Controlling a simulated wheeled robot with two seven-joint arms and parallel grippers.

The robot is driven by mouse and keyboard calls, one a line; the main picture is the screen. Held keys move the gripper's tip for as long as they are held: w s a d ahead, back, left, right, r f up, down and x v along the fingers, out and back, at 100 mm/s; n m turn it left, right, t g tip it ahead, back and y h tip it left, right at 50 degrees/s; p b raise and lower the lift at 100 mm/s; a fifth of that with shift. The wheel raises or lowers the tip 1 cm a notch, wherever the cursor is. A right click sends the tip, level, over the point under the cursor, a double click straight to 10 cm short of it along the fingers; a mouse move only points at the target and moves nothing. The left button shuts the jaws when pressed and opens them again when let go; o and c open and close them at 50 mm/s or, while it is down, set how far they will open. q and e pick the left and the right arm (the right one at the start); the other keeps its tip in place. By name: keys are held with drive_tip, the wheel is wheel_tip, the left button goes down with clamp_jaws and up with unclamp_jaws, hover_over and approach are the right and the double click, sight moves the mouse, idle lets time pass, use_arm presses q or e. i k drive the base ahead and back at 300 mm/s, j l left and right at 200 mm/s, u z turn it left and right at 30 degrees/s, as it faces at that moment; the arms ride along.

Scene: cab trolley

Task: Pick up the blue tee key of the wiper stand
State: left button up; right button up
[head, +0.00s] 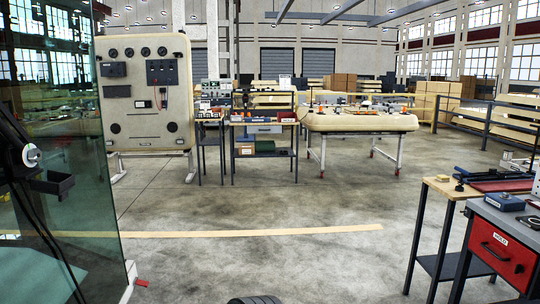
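I cannot make out a blue tee key in the head view. A tall glass panel (85,130) stands at the left edge. A dark assembly (15,160) with a pale round disc and long thin dark rods shows at that edge. I cannot tell whether it is the wiper stand. Neither of my grippers can be made out.
A grey cart with a red drawer (500,252) stands at right, a blue box (505,202) on top. A wooden-topped bench (442,187) adjoins it. A beige control panel (147,125), a workbench (265,122) and a cream trolley (360,123) stand farther back. The middle floor is clear.

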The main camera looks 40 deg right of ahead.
sight(460, 188)
drive_tip(key=z, duration=2.55)
drive_tip(key=i+j+u, duration=0.3)
drive_tip(key=i, duration=0.65)
drive_tip(key=i+u, duration=0.35)
drive_tip(key=i, duration=0.6)
drive_tip(key=i+z, duration=0.1)
drive_tip(key=i, duration=0.6)
drive_tip(key=i+j+z, duration=0.1)
drive_tip(key=i, duration=0.6)
drive_tip(key=i+j+z, duration=0.1)
drive_tip(key=i+j, duration=0.15)
drive_tip(key=i, duration=0.45)
drive_tip(key=i+j+z, duration=0.25)
drive_tip(key=i+z, duration=0.15)
drive_tip(key=i, duration=0.15)
drive_tip(key=i+j+z, duration=0.45)
drive_tip(key=i, duration=0.1)
